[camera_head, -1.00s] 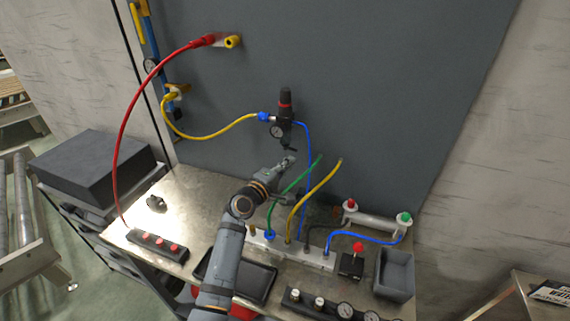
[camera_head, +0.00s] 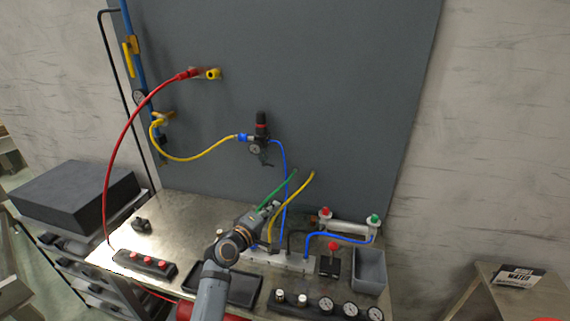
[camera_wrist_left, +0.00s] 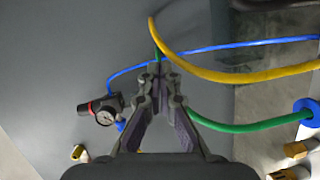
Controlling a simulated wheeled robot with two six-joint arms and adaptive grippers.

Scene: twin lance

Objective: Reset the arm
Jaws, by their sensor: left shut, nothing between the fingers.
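My left gripper (camera_head: 272,208) reaches in over the workbench (camera_head: 185,218), with its fingers near the green hose (camera_head: 276,190) and the yellow hose (camera_head: 292,196). In the left wrist view its fingertips (camera_wrist_left: 157,78) are together with nothing held. The green hose passes behind the fingers there, and the yellow hose (camera_wrist_left: 215,72) curves to their right. I cannot tell whether the fingers touch the green hose. The black regulator with a gauge (camera_head: 261,132) is on the grey panel, above and apart from the gripper. My right gripper is in neither view.
A valve manifold (camera_head: 290,262) with several hoses stands on the bench. A black tray (camera_head: 240,290) lies below my left arm. A grey bin (camera_head: 369,268) and a cylinder (camera_head: 348,225) are at right. A red hose (camera_head: 119,145) arcs at left. The bench's left part has free room.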

